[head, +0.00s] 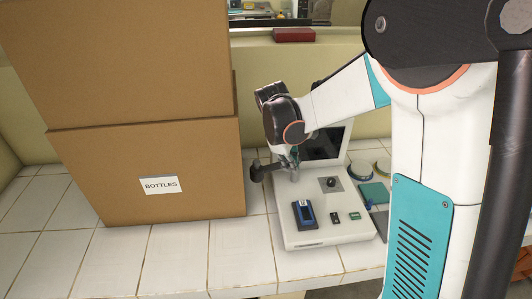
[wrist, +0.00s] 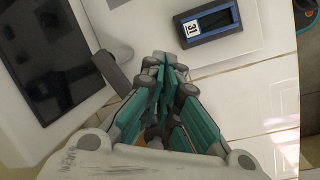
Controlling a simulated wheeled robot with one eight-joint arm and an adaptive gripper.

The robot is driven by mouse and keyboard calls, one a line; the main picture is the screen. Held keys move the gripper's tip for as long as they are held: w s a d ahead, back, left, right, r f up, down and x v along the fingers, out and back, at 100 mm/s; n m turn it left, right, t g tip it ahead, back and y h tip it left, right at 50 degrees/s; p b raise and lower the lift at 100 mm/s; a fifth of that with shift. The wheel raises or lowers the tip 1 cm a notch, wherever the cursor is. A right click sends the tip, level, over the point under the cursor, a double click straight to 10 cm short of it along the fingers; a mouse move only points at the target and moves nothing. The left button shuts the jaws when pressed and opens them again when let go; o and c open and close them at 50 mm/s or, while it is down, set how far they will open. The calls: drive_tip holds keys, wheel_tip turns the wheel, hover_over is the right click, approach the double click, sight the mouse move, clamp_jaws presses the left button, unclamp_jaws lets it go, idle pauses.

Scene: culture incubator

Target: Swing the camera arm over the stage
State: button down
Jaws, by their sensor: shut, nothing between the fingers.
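The white instrument (head: 325,232) sits on the tiled bench with a dark screen (head: 325,143) upright at its back. A dark arm with a rounded end (head: 257,172), which looks like the camera arm, sticks out at its left side, beside my gripper (head: 293,170). In the wrist view a grey bar (wrist: 113,72) lies left of my gripper (wrist: 165,68); I cannot tell if they touch. My gripper is shut and empty, its fingers together. A blue-framed block (head: 305,213), perhaps on the stage, sits at the front left of the instrument; it shows labelled 31 in the wrist view (wrist: 208,22).
Large cardboard boxes, the lower one labelled BOTTLES (head: 160,185), stand close on the left. A black knob (head: 331,183) rises from the instrument's top. Round dishes (head: 361,169) and a green pad (head: 374,192) lie to its right. The front left tiles are clear.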

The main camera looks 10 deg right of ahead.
sight(276, 166)
drive_tip(key=w+a+r+m+t+y+p, duration=0.1)
drive_tip(key=w+a+r+m+y, duration=0.1)
drive_tip(key=w+m, duration=0.2)
drive_tip(key=w+a+r+m+t+y+p, duration=0.1)
drive_tip(key=w+a+r+m+t+p, duration=0.1)
drive_tip(key=w, duration=0.4)
drive_tip(key=shift+w+a+r+m+y, duration=0.4)
drive_tip(key=shift+a+r+m, duration=0.4)
drive_tip(key=shift+m, duration=0.3)
drive_tip(key=shift+f, duration=0.1)
wheel_tip(276, 166, down, 9)
drive_tip(key=b, duration=0.2)
drive_tip(key=shift+s+f, duration=0.2)
drive_tip(key=shift+s, duration=0.15)
drive_tip(key=shift+s, duration=0.15)
